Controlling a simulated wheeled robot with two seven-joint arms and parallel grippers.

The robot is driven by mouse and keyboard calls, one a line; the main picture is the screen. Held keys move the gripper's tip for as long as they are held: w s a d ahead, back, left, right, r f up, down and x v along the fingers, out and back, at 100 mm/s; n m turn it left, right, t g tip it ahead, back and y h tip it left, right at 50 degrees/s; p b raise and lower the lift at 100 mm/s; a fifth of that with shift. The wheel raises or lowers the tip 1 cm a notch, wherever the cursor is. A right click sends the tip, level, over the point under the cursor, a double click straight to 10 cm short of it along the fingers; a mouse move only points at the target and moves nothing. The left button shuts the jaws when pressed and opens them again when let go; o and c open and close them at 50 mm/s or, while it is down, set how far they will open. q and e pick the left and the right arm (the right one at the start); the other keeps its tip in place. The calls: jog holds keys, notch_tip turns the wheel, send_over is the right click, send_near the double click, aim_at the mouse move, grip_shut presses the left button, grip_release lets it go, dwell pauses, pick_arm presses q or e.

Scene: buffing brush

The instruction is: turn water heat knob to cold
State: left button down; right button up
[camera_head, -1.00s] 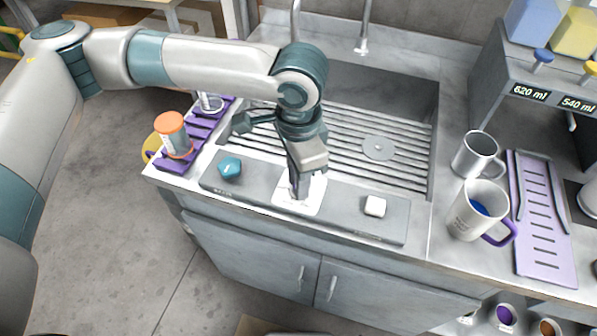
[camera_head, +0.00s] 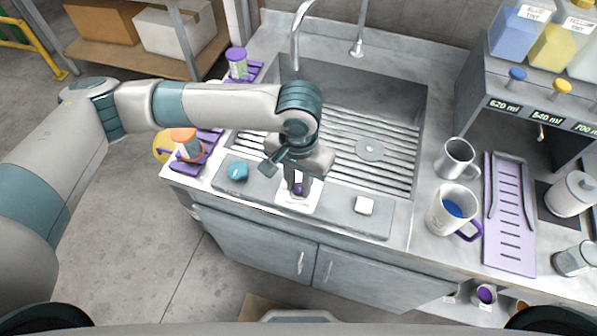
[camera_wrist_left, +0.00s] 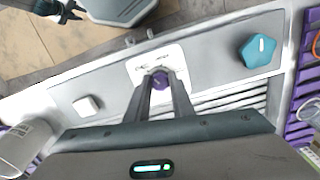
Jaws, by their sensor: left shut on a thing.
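A small purple round knob (camera_head: 298,189) sits on a white plate (camera_head: 311,198) in the middle of the grey panel along the sink's front edge. My left gripper (camera_head: 297,181) points down at it, shut on the purple knob. In the left wrist view, the two fingers (camera_wrist_left: 160,84) close around the knob (camera_wrist_left: 158,79), hiding part of it. The markings on the plate are too small to read. A teal knob (camera_head: 237,171) is left of it, and a white square knob (camera_head: 363,205) is right of it. A dark gripper, seemingly my right one (camera_wrist_left: 62,10), shows partly in the wrist view.
The sink basin (camera_head: 372,105) with its ribbed floor and tap (camera_head: 297,35) lies behind the panel. Two mugs (camera_head: 457,160) (camera_head: 449,210) and a purple tray (camera_head: 511,215) stand to the right. An orange-lidded jar (camera_head: 187,145) stands on a purple rack at the left.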

aim_at(299, 188)
pick_arm(q)
jog(key=shift+r+n+p, duration=0.1)
jog(key=shift+n+p, duration=0.9)
jog(key=shift+p, duration=0.2)
pick_arm(e)
jog(key=shift+r, duration=1.7)
pick_arm(q)
jog(key=c, duration=1.5)
grip_release()
jog(key=shift+c, duration=0.2)
jog(key=shift+r, duration=0.1)
pick_arm(e)
jog(key=shift+f, duration=0.1)
pick_arm(q)
notch_tip(299, 188, up, 17)
jog(key=b, duration=0.4)
pick_arm(e)
jog(key=shift+f, duration=1.8)
jog(key=shift+s, duration=0.1)
